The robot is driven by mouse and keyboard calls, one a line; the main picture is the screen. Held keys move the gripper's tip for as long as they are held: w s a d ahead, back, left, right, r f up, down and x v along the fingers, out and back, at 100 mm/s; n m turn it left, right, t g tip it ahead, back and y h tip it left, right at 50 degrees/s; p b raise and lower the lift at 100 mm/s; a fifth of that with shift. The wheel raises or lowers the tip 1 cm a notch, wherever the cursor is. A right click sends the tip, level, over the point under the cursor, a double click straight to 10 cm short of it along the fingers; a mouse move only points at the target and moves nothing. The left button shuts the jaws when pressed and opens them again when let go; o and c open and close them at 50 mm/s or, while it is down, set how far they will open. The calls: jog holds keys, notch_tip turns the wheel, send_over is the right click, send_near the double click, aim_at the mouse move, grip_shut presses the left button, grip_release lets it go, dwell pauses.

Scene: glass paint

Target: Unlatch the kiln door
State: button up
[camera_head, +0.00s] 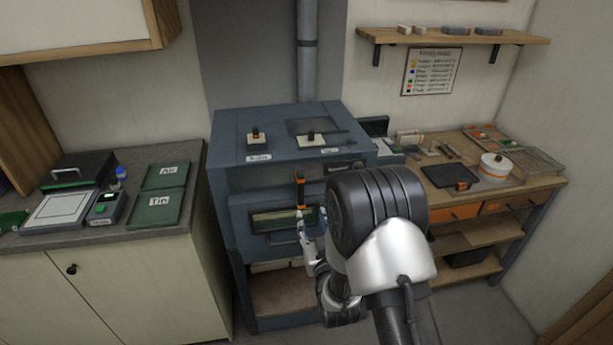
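The kiln (225,165) is a blue-grey cabinet in the middle of the head view. Its door (243,222) has a wide window and looks closed. A dark upright latch handle with an orange band (300,190) stands on the front above the window. My gripper (302,222) is in front of the door, just below the latch handle. My arm hides the right part of the door. The fingers are small here, and I cannot tell whether they are open or touching the handle.
A left counter (190,190) holds green trays (155,210), a scale (105,208) and a dark box (78,170). A wooden workbench (540,182) with tools stands at the right. Two labelled switches (256,143) sit on the kiln top. Below the door is an open shelf (280,293).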

aim_at(301, 185)
jog(key=x, duration=1.7)
jog(key=shift+w, duration=0.2)
jog(key=shift+c, duration=0.5)
grip_shut()
